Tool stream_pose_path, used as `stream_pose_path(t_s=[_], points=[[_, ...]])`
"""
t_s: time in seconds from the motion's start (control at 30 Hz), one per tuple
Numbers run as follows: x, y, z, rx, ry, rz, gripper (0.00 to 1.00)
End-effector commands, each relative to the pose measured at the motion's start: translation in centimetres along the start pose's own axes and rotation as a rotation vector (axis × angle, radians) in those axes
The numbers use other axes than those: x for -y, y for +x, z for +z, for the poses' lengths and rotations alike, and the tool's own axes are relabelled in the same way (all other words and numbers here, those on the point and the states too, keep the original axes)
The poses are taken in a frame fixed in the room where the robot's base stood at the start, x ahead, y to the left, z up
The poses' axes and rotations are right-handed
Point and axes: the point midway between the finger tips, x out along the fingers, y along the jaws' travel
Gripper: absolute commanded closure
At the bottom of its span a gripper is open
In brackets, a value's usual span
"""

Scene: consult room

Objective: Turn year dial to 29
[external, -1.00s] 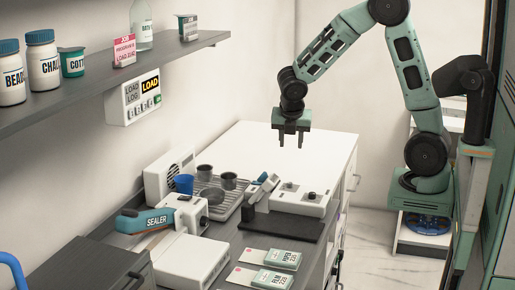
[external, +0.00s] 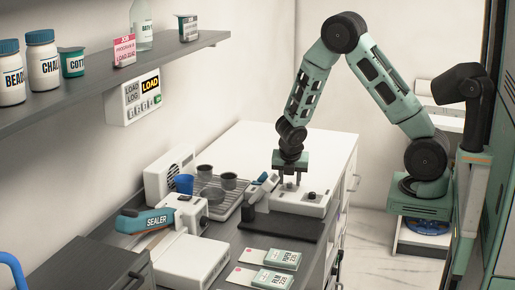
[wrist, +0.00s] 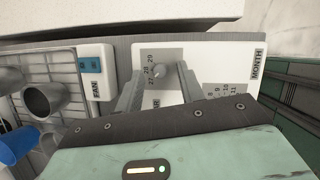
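The dial box (external: 298,203) is a white box with two dark-topped knobs, on the counter by the back cabinet. In the wrist view the year dial (wrist: 158,73) is a small grey knob on a grey scale with 27, 28 and 29 showing; its label is partly hidden. Which number it points to is too small to tell. My gripper (wrist: 161,70) is open above it, one finger on each side, with gaps visible. In the external view my gripper (external: 291,178) hangs low over the box's left knob. The MONTH label (wrist: 258,63) shows; the month knob is hidden in the wrist view.
A fan switch (wrist: 95,71) and a rack with metal cups (wrist: 45,100) lie left of the box. A dark mat (external: 282,225) and date packs (external: 283,259) are in front. The sealer (external: 150,220) stands left. The white cabinet top (external: 275,145) behind is clear.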

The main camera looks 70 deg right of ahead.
Motion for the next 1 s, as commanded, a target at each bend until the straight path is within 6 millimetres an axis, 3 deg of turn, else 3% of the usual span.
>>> stream_pose_path(t_s=[0.37,0.5,1.0], points=[[-0.01,0.51,0.02,0.0,0.0,0.001,0.62],[-0.01,0.51,0.02,0.0,0.0,0.001,1.0],[-0.13,0.31,0.07,0.003,0.081,-0.033,1.0]])
